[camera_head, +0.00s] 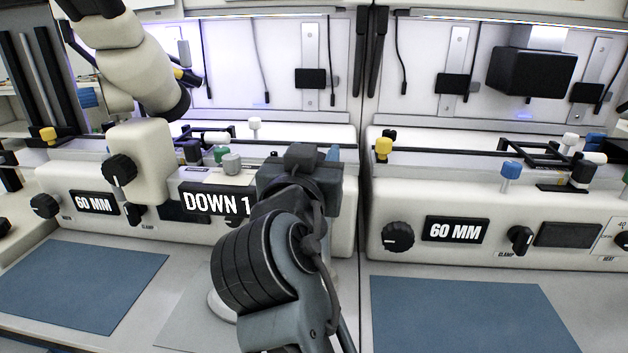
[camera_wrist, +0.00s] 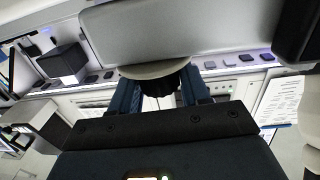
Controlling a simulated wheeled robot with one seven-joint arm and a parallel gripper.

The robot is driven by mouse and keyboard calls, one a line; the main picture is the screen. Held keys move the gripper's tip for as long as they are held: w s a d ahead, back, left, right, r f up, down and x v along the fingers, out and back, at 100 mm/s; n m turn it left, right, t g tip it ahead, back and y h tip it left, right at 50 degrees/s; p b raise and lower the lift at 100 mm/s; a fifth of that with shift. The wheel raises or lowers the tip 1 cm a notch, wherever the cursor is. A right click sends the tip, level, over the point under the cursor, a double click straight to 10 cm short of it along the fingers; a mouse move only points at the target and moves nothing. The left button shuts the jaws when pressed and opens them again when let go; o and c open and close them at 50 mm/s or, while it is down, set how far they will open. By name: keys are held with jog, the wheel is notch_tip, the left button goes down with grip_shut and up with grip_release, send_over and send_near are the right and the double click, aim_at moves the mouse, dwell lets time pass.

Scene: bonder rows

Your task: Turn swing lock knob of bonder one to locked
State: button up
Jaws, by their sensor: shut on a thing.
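My gripper (camera_wrist: 160,98) has its two blue fingers on either side of a dark ribbed knob, the swing lock knob (camera_wrist: 172,80) as far as I can tell; no label shows. The jaws are shut on it. The knob sits on a pale round collar (camera_wrist: 155,69) under a grey housing (camera_wrist: 180,35). Its locked or unlocked position cannot be read. In the head view my dark wrist reaches the right part of the left bonder (camera_head: 90,180), hiding the gripped knob and the fingertips. This bonder's displays read "60 MM" and "DOWN 1" (camera_head: 215,202).
A second bonder (camera_head: 450,205) stands to the right past a narrow gap. The left bonder's front has a large black knob (camera_head: 119,170), a lower left knob (camera_head: 45,205) and a clamp knob (camera_head: 133,214). Blue mats (camera_head: 80,285) (camera_head: 465,315) lie on the bench before both machines.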

jog(key=shift+f+m+g+h+b, duration=0.15)
jog(key=shift+m+h+b, duration=0.3)
jog(key=shift+h+b, duration=0.25)
jog(key=shift+f+m+g+h+b, duration=0.1)
jog(key=shift+m+g+h+b, duration=0.05)
jog(key=shift+m+h+b, duration=0.45)
jog(key=shift+r+h, duration=0.1)
jog(key=shift+h, duration=0.2)
jog(key=o, duration=0.9)
jog(key=shift+o, duration=0.2)
jog(key=v, duration=0.7)
jog(key=shift+s+b, duration=0.4)
jog(key=shift+b, duration=0.05)
jog(key=shift+a, duration=0.15)
